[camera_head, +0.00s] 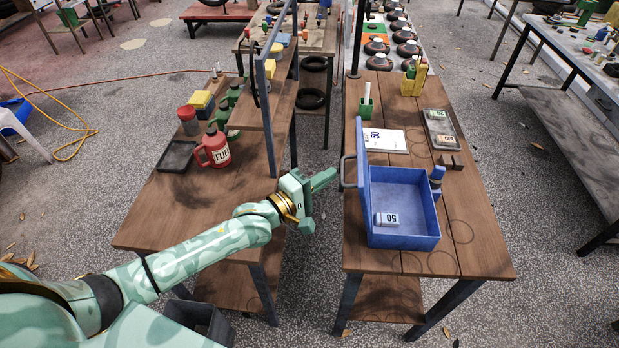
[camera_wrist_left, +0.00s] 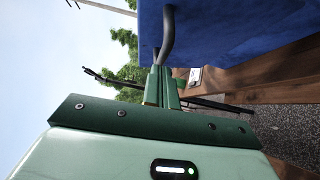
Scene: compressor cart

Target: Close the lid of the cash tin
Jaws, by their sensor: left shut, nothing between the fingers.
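The blue cash tin (camera_head: 405,241) sits open on the wooden table to the right of the gap. Its lid (camera_head: 364,190) stands about upright along the tin's left side, with a dark looped handle (camera_head: 343,172) on its outer face. A small pale block marked 50 (camera_head: 387,219) lies inside the tin. My left gripper (camera_head: 333,175) is shut and empty, its tips close beside the handle. In the left wrist view the closed fingers (camera_wrist_left: 163,85) are at the end of the handle (camera_wrist_left: 168,35), with the blue lid (camera_wrist_left: 235,30) behind it; I cannot tell if they touch. My right gripper is out of view.
Behind the tin lie a white card (camera_head: 385,140) and a grey tray (camera_head: 441,130). The left table holds a red fuel can (camera_head: 214,150) and a shelf post (camera_head: 268,115). A gap separates the tables.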

